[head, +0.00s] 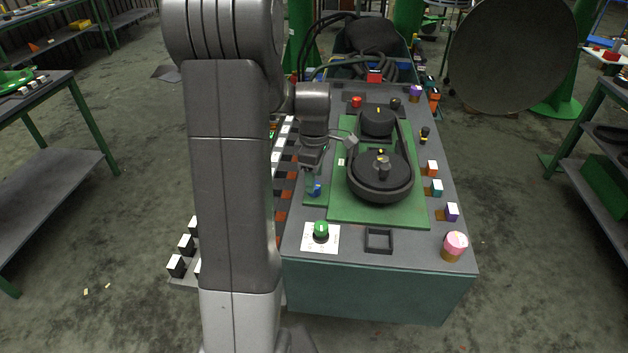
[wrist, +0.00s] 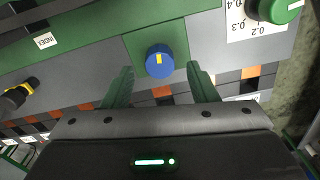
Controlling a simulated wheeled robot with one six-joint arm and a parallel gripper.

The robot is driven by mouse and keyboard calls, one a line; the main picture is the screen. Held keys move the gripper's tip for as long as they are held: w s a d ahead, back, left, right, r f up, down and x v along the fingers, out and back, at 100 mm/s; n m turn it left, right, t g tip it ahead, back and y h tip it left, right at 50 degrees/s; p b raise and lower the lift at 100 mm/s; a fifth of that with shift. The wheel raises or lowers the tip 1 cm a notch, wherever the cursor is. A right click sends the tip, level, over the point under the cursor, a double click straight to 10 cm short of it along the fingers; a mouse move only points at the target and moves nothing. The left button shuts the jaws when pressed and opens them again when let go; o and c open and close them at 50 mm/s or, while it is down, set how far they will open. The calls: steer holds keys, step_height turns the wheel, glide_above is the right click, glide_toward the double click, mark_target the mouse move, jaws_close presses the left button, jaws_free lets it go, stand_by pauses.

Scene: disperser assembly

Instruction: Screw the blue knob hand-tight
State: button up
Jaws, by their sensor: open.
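The blue knob (wrist: 159,64) with a yellow mark on its top sits on a green plate (wrist: 190,42) in the wrist view. In the head view the blue knob (head: 317,189) shows small beside my gripper at the left side of the bench. My gripper (wrist: 160,82) is open, with one green finger on each side of the knob in the wrist view. The fingers appear apart from the knob, with gaps on both sides. In the head view my gripper (head: 311,180) is over the knob's area, and its fingers are partly hard to make out.
A green dial knob (head: 321,231) on a white scale plate is near the blue knob. Two dark pulleys with a belt (head: 381,176) stand on the green board to the right. A pink-topped knob (head: 455,243) is at the front right corner. A black-yellow part (wrist: 17,97) lies left.

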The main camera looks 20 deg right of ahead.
steer(key=shift+f, duration=1.3)
steer(key=c, duration=1)
